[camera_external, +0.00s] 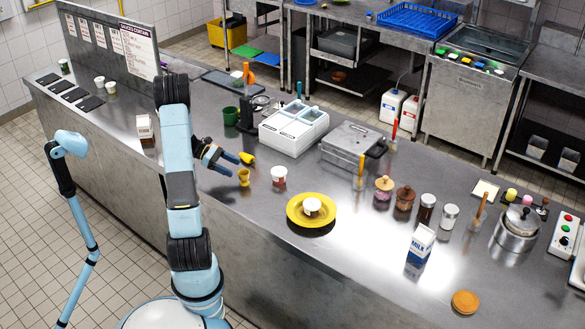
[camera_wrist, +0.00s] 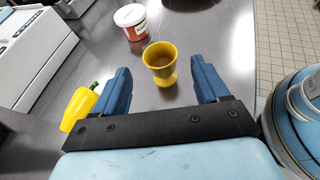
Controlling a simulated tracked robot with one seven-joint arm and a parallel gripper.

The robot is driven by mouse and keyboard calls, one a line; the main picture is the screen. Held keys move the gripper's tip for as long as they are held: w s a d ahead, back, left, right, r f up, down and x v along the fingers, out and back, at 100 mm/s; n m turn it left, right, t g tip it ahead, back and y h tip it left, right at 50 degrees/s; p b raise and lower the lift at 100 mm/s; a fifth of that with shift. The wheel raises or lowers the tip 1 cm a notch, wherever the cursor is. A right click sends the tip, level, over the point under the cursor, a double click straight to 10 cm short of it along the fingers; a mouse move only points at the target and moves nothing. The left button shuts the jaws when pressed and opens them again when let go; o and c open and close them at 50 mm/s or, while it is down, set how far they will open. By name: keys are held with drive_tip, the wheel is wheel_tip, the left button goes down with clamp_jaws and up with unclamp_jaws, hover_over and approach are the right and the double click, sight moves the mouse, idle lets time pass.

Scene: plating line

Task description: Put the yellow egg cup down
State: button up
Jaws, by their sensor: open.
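The yellow egg cup (camera_external: 244,177) stands upright on the steel counter (camera_external: 330,240), near its front edge. In the wrist view the egg cup (camera_wrist: 161,62) is a small goblet with a foot, empty as far as I can see. It appears between and just beyond the fingertips of my gripper (camera_wrist: 159,83). The blue fingers are wide apart, with a gap to the cup on each side. In the external view my gripper (camera_external: 234,166) is beside the cup, low over the counter.
A yellow pepper (camera_external: 247,158) lies close by, beside one finger. A white tub with a red band (camera_external: 278,176) stands right of the cup. A yellow plate (camera_external: 294,217) holding another tub is further right. White bins (camera_external: 268,133) stand behind. Bare counter lies in front of the plate.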

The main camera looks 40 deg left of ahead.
drive_tip(key=v, duration=0.7)
drive_tip(key=s+d+r+m+g+y, duration=0.25)
drive_tip(key=d+r+m, duration=0.25)
drive_tip(key=d, duration=0.4)
drive_tip(key=s+d+r+m+g+y, duration=0.25)
drive_tip(key=d+r+m+y, duration=0.2)
drive_tip(key=d, duration=0.45)
drive_tip(key=s+d+r+m+t+y, duration=0.5)
drive_tip(key=s+d+r+m, duration=0.2)
drive_tip(key=s+d+m, duration=0.3)
drive_tip(key=m, duration=0.3)
drive_tip(key=shift+s+r+y, duration=0.25)
drive_tip(key=shift+s+y, duration=0.05)
